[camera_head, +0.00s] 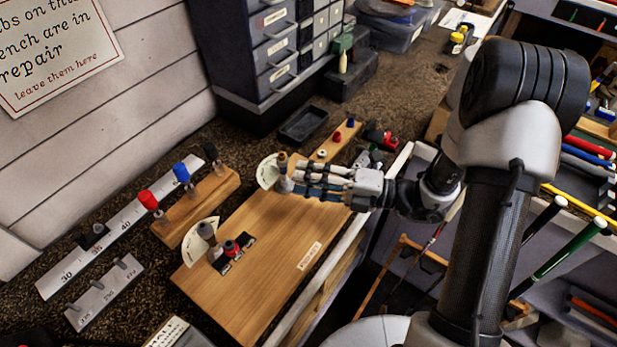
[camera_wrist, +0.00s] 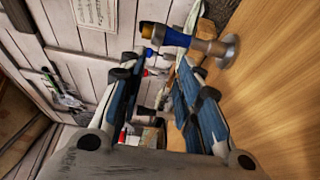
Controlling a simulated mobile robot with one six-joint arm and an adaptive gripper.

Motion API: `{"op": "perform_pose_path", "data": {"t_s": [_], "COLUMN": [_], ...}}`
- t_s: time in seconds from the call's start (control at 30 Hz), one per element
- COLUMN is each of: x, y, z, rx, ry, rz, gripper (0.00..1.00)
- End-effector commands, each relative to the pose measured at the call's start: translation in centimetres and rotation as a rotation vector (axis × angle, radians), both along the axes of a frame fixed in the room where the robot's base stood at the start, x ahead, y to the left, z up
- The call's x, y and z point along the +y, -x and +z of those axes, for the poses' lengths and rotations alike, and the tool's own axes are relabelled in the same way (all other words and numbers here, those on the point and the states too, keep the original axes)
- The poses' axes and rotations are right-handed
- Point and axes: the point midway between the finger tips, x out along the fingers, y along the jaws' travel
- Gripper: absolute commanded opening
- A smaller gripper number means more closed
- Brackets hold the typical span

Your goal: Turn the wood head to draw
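A wooden board (camera_head: 262,243) lies on the bench with two upright posts, each beside a white fan-shaped dial. The far post (camera_head: 283,172) is grey with a brown top; its dial (camera_head: 267,171) is partly hidden. In the wrist view this post (camera_wrist: 205,45) has a gold tip, a blue band and a round metal foot, just past my fingertips. My gripper (camera_head: 300,178) is level beside the far post, fingers apart and empty (camera_wrist: 157,68).
A wooden block (camera_head: 196,207) holds red, blue and black-topped pieces at left, near a numbered ruler strip (camera_head: 112,233). A black tray (camera_head: 303,125) and drawer cabinet (camera_head: 270,45) stand behind.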

Motion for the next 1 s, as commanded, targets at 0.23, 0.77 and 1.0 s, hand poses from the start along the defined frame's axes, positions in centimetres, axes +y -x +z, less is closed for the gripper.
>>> {"op": "perform_pose_path", "data": {"t_s": [0.23, 0.77, 1.0], "x": [-0.01, -0.01, -0.03], "y": [-0.01, -0.01, -0.01], "z": [-0.01, 0.0, 0.1], "rx": [0.0, 0.0, -0.001], "ry": [0.0, 0.0, 0.0], "rz": [0.0, 0.002, 0.034], "gripper": [0.12, 0.0, 0.0]}}
